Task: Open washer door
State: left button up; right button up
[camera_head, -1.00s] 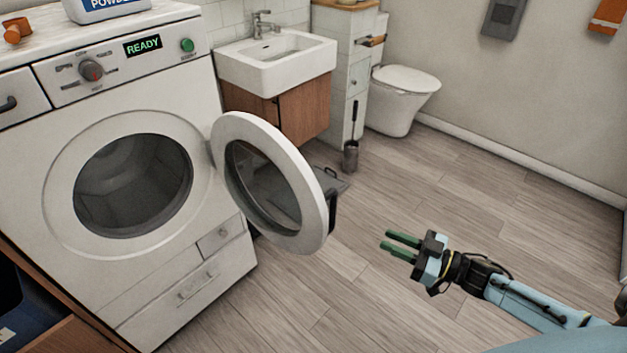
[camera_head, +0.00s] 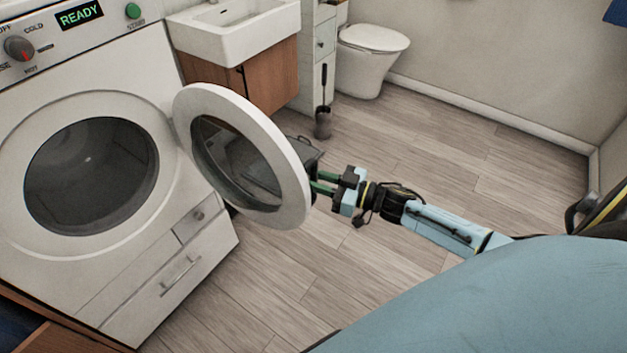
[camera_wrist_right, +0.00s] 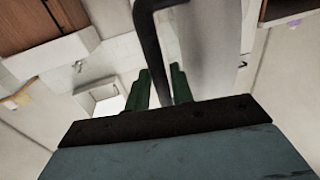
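The washer (camera_head: 130,240) stands at the left in the head view, its display reading READY. Its round door (camera_head: 290,165) is swung wide open, hinged at the right of the drum opening (camera_head: 92,175). My right gripper (camera_head: 318,182) is at the door's free outer edge, its green fingers partly hidden by the rim. In the right wrist view, the dark door handle (camera_wrist_right: 150,40) runs down between the two fingers (camera_wrist_right: 158,88), which stand apart around it. Whether either finger touches it cannot be told. My left gripper is not in view.
A white sink (camera_head: 235,30) on a wooden cabinet (camera_head: 270,75) stands behind the door. A toilet brush holder (camera_head: 322,123) and a toilet (camera_head: 368,60) are farther back. The wooden floor (camera_head: 460,135) is clear to the right.

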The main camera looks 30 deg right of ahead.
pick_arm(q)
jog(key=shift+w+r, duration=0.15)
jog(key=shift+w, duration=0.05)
pick_arm(e)
jog(key=shift+w+a, duration=0.3)
jog(key=shift+w, duration=0.1)
grip_shut()
